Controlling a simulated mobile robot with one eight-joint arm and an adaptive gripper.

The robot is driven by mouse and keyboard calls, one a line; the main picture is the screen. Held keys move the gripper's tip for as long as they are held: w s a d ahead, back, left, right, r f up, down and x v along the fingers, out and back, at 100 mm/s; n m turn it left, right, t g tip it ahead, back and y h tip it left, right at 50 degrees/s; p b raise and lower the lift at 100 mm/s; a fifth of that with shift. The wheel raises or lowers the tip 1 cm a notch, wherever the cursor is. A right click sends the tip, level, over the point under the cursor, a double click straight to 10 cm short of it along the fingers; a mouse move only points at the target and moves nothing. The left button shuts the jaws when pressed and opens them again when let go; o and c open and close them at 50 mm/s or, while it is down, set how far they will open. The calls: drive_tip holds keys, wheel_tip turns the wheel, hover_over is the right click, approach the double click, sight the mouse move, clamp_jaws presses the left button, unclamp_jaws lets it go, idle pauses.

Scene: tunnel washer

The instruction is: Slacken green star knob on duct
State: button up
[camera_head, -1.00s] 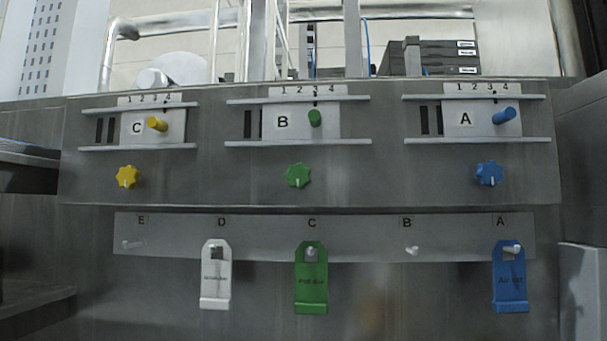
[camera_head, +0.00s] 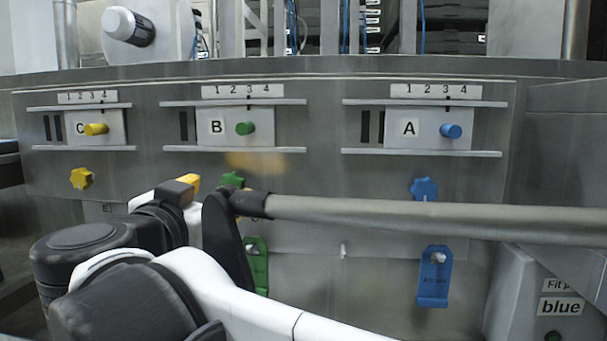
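The green star knob (camera_head: 232,180) sits on the steel duct front (camera_head: 330,185), below the slide marked B. My arm crosses in front of its lower part, so only its upper part shows. The end of my arm is at the left centre, close to the green knob in the picture. I cannot make out my gripper's fingers or whether they touch the knob. The green slide handle (camera_head: 245,128) of B stands near mark 3.
A yellow star knob (camera_head: 81,179) is at left and a blue one (camera_head: 424,189) at right. A green tag (camera_head: 260,270), partly hidden by my arm, and a blue tag (camera_head: 433,278) hang below. A box labelled blue (camera_head: 545,290) stands at lower right.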

sight(231, 185)
drive_tip(key=w, duration=0.4)
drive_tip(key=w+p, duration=0.1)
drive_tip(key=shift+w+d, duration=0.35)
drive_tip(key=shift+w, duration=0.05)
drive_tip(key=shift+s, duration=0.1)
drive_tip(key=c, duration=1.2)
